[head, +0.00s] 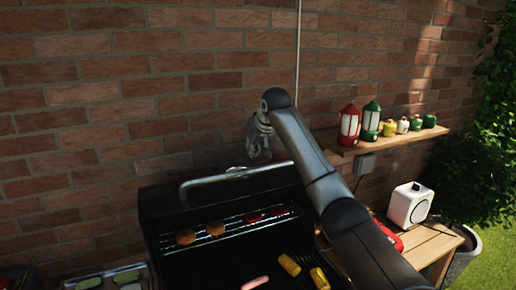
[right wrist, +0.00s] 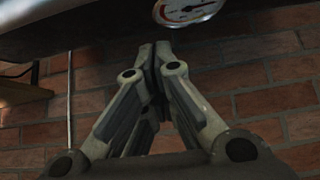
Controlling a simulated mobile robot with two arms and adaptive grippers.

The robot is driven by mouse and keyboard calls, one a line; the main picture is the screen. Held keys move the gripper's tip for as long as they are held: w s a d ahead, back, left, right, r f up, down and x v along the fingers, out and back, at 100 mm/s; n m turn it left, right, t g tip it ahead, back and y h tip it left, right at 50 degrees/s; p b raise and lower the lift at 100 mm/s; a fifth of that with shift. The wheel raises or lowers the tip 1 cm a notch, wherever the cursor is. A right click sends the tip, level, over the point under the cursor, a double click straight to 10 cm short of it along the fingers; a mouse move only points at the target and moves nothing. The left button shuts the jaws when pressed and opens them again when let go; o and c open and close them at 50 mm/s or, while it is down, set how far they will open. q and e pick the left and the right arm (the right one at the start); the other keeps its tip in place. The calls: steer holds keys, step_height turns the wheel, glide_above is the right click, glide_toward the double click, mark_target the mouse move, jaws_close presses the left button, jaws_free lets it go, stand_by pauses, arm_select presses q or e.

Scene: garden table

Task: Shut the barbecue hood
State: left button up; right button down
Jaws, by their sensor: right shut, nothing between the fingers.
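The barbecue (head: 155,240) stands open against the brick wall, with food visible on its grill. Its dark hood is raised at the back, and a metal handle bar (head: 215,180) runs along the hood's upper edge. My right gripper (head: 256,155) is beyond the barbecue, close to the handle in the picture; I cannot tell whether it touches the hood. In the right wrist view its fingers (right wrist: 154,48) are shut with nothing between them. A dark hood surface with a round gauge (right wrist: 187,10) is just above the fingertips. My left gripper is not in view.
Yellow corn pieces (head: 290,264), a sausage (head: 255,283) and patties (head: 186,237) lie on the grill. Lanterns (head: 371,121) and small pots stand on a wall shelf (head: 400,135) at right. A white box (head: 409,205) stands on a wooden side table (head: 432,243).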

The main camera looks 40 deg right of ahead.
steer(key=s, duration=0.2)
steer(key=s+p, duration=0.1)
steer(key=shift+s+a+f, duration=0.1)
steer(key=shift+a+f, duration=0.2)
steer(key=shift+a, duration=0.05)
steer(key=shift+s+a+f, duration=0.1)
steer(key=shift+s, duration=0.15)
steer(key=shift+f, duration=0.2)
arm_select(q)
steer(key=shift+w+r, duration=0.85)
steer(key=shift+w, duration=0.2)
arm_select(e)
steer(key=shift+s, duration=0.1)
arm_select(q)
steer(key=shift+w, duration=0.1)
